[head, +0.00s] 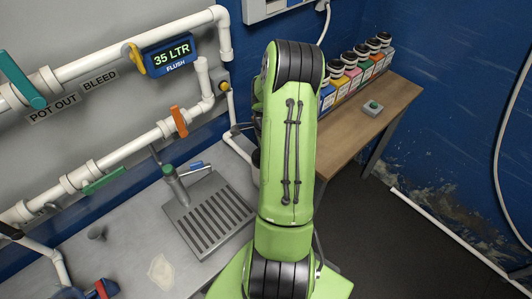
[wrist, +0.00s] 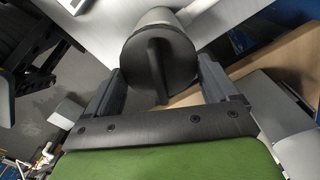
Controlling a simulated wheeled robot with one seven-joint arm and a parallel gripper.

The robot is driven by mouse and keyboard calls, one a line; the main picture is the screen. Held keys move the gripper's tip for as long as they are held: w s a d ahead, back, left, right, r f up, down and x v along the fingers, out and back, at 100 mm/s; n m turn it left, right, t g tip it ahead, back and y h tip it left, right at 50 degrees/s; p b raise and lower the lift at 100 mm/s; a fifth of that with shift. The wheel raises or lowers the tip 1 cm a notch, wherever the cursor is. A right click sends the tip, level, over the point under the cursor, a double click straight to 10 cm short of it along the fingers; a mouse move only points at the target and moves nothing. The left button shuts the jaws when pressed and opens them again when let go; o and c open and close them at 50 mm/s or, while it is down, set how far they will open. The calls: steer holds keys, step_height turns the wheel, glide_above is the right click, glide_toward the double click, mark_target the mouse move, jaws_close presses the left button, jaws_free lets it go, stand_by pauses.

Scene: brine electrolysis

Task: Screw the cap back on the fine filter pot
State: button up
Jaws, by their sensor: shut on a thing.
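In the wrist view a dark round cap (wrist: 165,64) with a raised grip bar across its face sits between the two fingers of my gripper (wrist: 158,78). My gripper is shut on this cap. A pale grey cylindrical body (wrist: 157,16) shows directly behind the cap; I cannot tell whether it is the fine filter pot, or whether the cap is seated on it. In the head view my green arm hides my gripper and the cap. I cannot make out the fine filter pot for certain in that view.
White pipes (head: 110,60) with coloured valve handles run along the left wall, with a "35 LTR FLUSH" display (head: 171,55). A slotted drain tray (head: 208,216) with a tap is on the grey bench. Several coloured bottles (head: 353,78) stand on a wooden table (head: 362,128). Floor at right is open.

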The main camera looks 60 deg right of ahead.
steer(key=m, duration=0.3)
steer(key=shift+b, duration=0.4)
steer(key=m, duration=0.2)
steer(key=shift+a+m, duration=0.15)
steer(key=shift+m, duration=0.25)
steer(key=m+b, duration=0.1)
steer(key=m, duration=0.1)
steer(key=shift+f+m, duration=0.1)
steer(key=shift+m, duration=0.2)
steer(key=m, duration=0.3)
steer(key=shift+a, duration=0.1)
